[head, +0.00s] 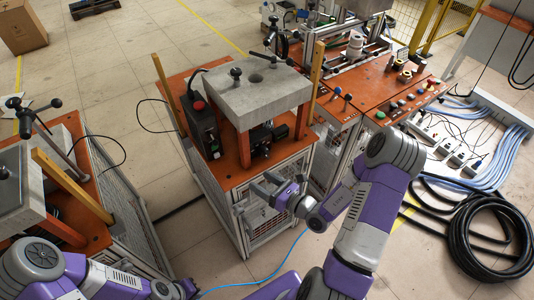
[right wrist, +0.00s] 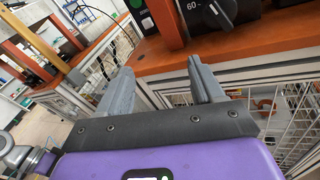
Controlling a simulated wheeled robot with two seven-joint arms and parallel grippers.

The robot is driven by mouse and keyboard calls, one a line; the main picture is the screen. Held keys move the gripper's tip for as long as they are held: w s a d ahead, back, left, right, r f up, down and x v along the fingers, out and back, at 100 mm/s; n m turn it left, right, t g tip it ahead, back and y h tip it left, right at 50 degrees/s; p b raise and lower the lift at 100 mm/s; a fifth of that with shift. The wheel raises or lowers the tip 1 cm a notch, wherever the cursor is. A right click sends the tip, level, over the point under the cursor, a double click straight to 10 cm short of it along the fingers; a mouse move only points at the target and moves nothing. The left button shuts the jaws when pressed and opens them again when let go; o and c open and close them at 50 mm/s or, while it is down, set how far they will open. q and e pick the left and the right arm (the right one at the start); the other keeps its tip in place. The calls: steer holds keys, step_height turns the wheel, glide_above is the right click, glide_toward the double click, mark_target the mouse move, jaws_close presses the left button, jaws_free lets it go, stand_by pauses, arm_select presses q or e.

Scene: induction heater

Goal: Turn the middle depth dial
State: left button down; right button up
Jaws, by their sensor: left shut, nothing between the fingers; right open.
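A black dial (right wrist: 217,13) with a white "60" mark beside it shows at the top of the right wrist view, on a dark panel above an orange tabletop. In the head view, a black box (head: 203,128) with a red button stands on the middle orange table (head: 226,180); I cannot make out a dial face there. My right gripper (head: 268,190) is open and empty in front of this table's near edge. Its two grey fingers (right wrist: 160,90) in the right wrist view are apart from the dial and below it. My left forearm shows at bottom left; its fingers are not visible.
A grey block (head: 258,90) on orange legs stands on the middle table, with a wooden post (head: 316,75) beside it. Another orange table (head: 85,205) is at left. A table with buttons (head: 390,105) is behind right. Coiled black hose (head: 490,235) lies on the floor.

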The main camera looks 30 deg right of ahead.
mark_target(267, 154)
steer(key=w+d+r+m+t+h, duration=0.1)
steer(key=d+r+m+t+h, duration=0.15)
steer(key=d+h, duration=0.35)
steer(key=shift+m+g+y, duration=0.25)
steer(key=shift+m+y, duration=0.1)
steer(key=shift+y, duration=0.35)
steer(key=w, duration=0.5)
steer(key=w+b, duration=0.1)
steer(key=w, duration=0.1)
steer(key=shift+w+a+f, duration=0.15)
steer(key=shift+f, duration=0.2)
steer(key=c, duration=1.1)
steer(key=shift+o, duration=0.2)
